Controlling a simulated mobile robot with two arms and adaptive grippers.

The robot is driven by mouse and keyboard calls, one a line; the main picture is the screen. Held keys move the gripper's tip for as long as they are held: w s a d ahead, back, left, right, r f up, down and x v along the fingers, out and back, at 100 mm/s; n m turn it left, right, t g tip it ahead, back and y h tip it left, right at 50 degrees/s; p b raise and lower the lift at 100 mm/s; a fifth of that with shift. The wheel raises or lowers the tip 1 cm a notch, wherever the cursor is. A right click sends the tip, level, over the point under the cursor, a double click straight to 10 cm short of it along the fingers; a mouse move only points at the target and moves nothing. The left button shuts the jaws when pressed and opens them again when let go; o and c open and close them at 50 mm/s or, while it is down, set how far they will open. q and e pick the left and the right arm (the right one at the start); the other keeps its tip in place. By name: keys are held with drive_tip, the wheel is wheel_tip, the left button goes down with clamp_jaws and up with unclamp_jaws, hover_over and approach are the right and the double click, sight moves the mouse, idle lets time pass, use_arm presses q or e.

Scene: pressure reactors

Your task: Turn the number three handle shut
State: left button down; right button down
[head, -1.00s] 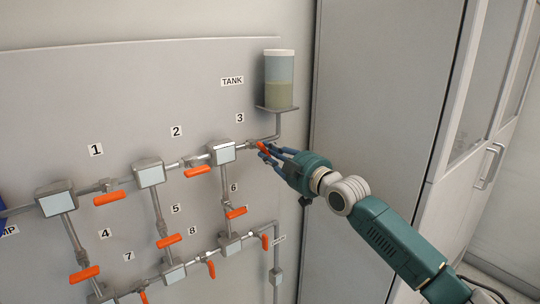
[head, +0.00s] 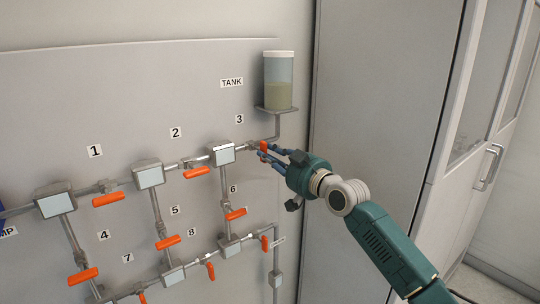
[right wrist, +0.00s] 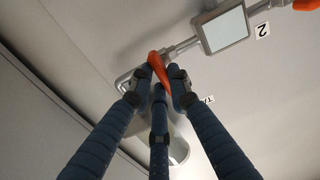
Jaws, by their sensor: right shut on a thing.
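The number three handle (head: 263,146) is a small orange lever on the pipe below the label 3 (head: 239,119), between a square junction box and the tank pipe. In the head view its visible part stands nearly upright, across the pipe; the rest is hidden by my fingers. My right gripper (head: 268,151) is shut on this handle, reaching in from the right. In the right wrist view the orange handle (right wrist: 159,72) sits between the blue fingertips (right wrist: 164,80). My left gripper is not in view.
A tank (head: 278,82) stands on a bracket just above the handle. Other orange handles, such as number two's (head: 197,173) and number six's (head: 236,214), lie left and below. A tall grey cabinet (head: 380,90) is close on the right.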

drive_tip(key=shift+f, duration=0.15)
drive_tip(key=c, duration=1.6)
unclamp_jaws()
drive_tip(key=shift+c, duration=0.2)
drive_tip(key=shift+s+d, duration=0.1)
drive_tip(key=v, duration=1.1)
drive_tip(key=shift+s+d, duration=0.2)
drive_tip(key=shift+s, duration=0.15)
